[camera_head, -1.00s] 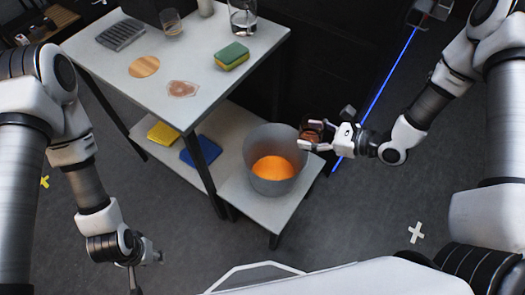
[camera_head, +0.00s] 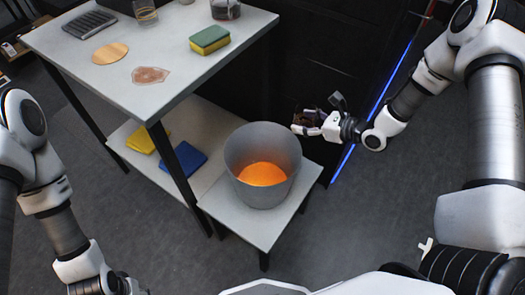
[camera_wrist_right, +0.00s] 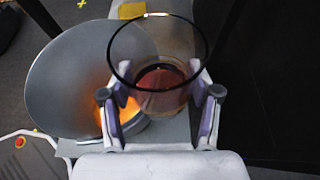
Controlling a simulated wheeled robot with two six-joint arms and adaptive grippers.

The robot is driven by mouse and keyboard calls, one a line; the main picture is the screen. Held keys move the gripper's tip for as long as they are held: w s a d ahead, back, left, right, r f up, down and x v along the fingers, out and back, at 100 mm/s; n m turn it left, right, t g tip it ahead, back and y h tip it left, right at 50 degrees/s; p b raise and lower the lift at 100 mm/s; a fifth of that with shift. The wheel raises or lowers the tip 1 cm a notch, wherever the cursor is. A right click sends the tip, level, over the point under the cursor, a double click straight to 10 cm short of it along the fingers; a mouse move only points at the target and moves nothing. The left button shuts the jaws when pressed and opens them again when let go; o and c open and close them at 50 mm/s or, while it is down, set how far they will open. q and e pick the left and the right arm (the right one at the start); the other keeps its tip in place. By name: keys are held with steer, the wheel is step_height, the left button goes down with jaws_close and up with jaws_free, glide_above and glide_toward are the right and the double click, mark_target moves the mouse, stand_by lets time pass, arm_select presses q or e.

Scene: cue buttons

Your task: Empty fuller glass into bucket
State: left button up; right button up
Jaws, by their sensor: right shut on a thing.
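My right gripper (camera_head: 307,123) is shut on a clear glass (camera_wrist_right: 157,50) with dark red-brown liquid low inside it. In the head view this glass (camera_head: 302,117) is small and partly hidden by the fingers, just right of the bucket's rim. The grey bucket (camera_head: 284,183) stands upright with bright orange in its bottom. In the right wrist view the bucket (camera_wrist_right: 60,75) is left of and behind the glass. My left gripper (camera_head: 125,286) is at the bottom edge, partly cut off, far from the bucket; its jaws are unclear.
The bucket stands on a low shelf (camera_head: 228,222). The higher table (camera_head: 180,75) holds a glass (camera_head: 145,12), a dark-looking vessel (camera_head: 226,9), a sponge (camera_head: 209,40), a round coaster (camera_head: 110,53) and a brownish patch (camera_head: 150,75). Yellow (camera_head: 145,140) and blue (camera_head: 180,159) cloths lie below.

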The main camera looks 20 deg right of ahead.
mark_target(297, 124)
steer(key=shift+s+a+r+n+h+p, duration=0.15)
steer(key=shift+a+r+n+h+p, duration=0.45)
steer(key=shift+p, duration=0.5)
steer(key=shift+a+f+h, duration=0.15)
steer(key=shift+f+h, duration=0.15)
steer(key=shift+f, duration=0.05)
steer(key=shift+a+f+n+h, duration=0.2)
steer(key=shift+a+n+h, duration=0.15)
steer(key=shift+n, duration=0.15)
steer(key=shift+a+r+h+p, duration=0.2)
steer(key=shift+r+h+p, duration=0.1)
steer(key=shift+p, duration=0.35)
steer(key=shift+s+a+r+n+h+p, duration=0.15)
steer(key=shift+a+r+n+h+p, duration=0.05)
steer(key=shift+a+n+h+p, duration=0.25)
steer(key=n+h, duration=0.2)
steer(key=a+f+n+h+b, duration=0.1)
steer(key=h, duration=0.1)
steer(key=shift+s+a+f+n+h, duration=0.1)
steer(key=shift+n+h, duration=0.25)
steer(key=shift+h, duration=0.05)
